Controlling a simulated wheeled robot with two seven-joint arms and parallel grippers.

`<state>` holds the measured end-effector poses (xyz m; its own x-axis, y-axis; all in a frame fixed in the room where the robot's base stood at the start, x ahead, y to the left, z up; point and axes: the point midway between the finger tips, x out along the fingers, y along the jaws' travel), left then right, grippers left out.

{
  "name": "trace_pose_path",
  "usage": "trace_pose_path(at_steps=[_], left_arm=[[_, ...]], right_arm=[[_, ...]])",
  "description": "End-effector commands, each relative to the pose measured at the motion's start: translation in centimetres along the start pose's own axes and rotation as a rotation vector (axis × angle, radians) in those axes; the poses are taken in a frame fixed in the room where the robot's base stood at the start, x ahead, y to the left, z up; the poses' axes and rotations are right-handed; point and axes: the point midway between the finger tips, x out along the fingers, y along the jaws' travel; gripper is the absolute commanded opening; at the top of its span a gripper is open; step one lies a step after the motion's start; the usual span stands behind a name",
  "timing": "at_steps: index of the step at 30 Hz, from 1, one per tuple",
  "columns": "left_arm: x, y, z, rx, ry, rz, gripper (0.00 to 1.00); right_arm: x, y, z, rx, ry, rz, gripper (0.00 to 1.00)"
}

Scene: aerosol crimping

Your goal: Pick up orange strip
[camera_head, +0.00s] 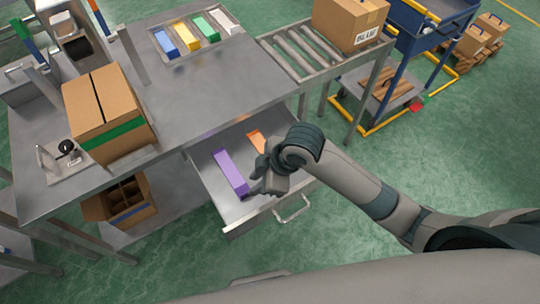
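An orange strip (256,140) lies in the open drawer (241,210) under the worktable. Its near part is hidden behind my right gripper and wrist. A purple strip (229,172) lies in the same drawer, to the left of the orange one. My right gripper (257,185) is over the drawer, just right of the purple strip's near end and on the near side of the orange strip. Its fingers are small and dark, and I cannot tell how far they are apart. I see nothing held in it. My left gripper is out of view.
The worktable (185,100) holds a taped carton (105,112) and a tray of coloured strips (170,46). A roller conveyor (315,55) with a box (348,22) adjoins at the right. A divided box (120,200) stands below the table.

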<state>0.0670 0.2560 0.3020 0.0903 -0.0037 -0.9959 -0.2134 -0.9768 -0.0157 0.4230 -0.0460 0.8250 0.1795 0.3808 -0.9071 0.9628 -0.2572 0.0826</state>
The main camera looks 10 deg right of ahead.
Motion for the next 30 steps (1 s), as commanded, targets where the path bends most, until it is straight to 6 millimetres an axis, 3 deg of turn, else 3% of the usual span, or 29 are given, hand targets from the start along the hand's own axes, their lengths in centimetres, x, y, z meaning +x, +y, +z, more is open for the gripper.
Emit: trace_pose_path(at_steps=[8,21,30], left_arm=[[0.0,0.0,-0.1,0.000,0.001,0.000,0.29],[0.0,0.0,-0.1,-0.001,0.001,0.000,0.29],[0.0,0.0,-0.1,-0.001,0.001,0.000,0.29]], right_arm=[[-1.5,3.5,0.0,-0.293,-0.121,-0.071,0.26],[-6.2,9.7,3.9,-0.555,-0.353,-0.186,0.26],[-7.2,10.6,4.7,-0.583,-0.390,-0.211,0.26]])
